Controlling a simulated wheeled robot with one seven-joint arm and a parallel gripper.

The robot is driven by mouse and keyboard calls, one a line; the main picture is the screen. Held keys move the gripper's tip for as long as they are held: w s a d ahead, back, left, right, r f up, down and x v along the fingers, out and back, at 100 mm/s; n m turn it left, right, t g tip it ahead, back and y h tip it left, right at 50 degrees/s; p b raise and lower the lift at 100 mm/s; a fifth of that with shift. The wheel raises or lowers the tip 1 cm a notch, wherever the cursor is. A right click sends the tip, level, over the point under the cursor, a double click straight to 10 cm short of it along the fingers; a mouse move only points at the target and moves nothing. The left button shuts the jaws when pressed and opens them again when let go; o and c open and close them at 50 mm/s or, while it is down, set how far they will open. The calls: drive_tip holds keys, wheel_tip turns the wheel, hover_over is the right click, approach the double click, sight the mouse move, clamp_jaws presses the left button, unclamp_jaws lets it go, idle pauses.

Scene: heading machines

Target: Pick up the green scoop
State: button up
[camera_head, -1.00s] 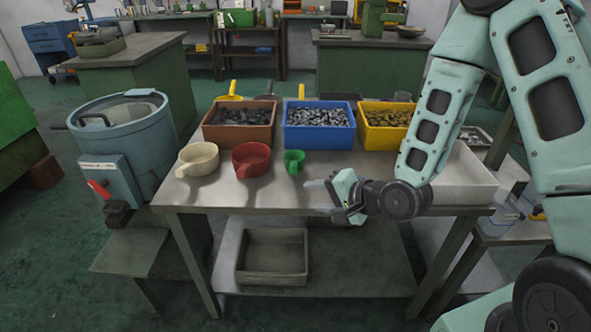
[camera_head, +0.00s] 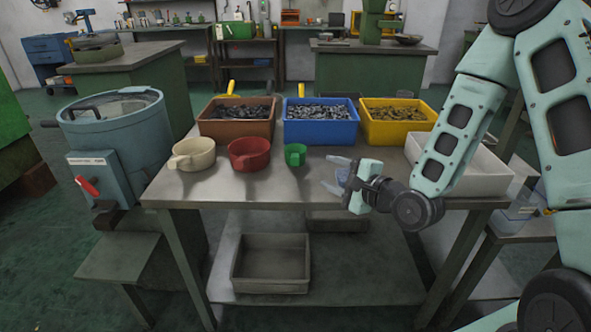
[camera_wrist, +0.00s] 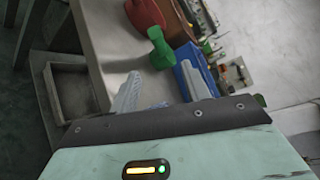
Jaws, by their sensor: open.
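The green scoop (camera_head: 295,155) stands on the metal table, right of the red scoop and in front of the blue bin. It is small and cup-shaped. My gripper (camera_head: 333,173) is open and empty, to the right of the green scoop and apart from it. In the wrist view the green scoop (camera_wrist: 160,47) shows beyond my two pale fingers (camera_wrist: 163,88), near the space between them.
A red scoop (camera_head: 249,154) and a cream scoop (camera_head: 192,154) stand to the left. Brown (camera_head: 237,130), blue (camera_head: 320,132) and yellow (camera_head: 398,133) bins of small parts stand behind. A white tray (camera_head: 480,180) lies right. The table front (camera_head: 250,190) is clear.

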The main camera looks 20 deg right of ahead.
sight(295, 159)
drive_tip(key=x, duration=0.8)
drive_tip(key=shift+w+a, duration=0.15)
drive_tip(key=shift+w, duration=0.15)
drive_tip(key=shift+f+x, duration=0.15)
drive_tip(key=shift+x, duration=1.2)
drive_tip(key=shift+f+x, duration=0.1)
drive_tip(key=shift+x, duration=1.3)
drive_tip(key=shift+c, duration=0.4)
clamp_jaws()
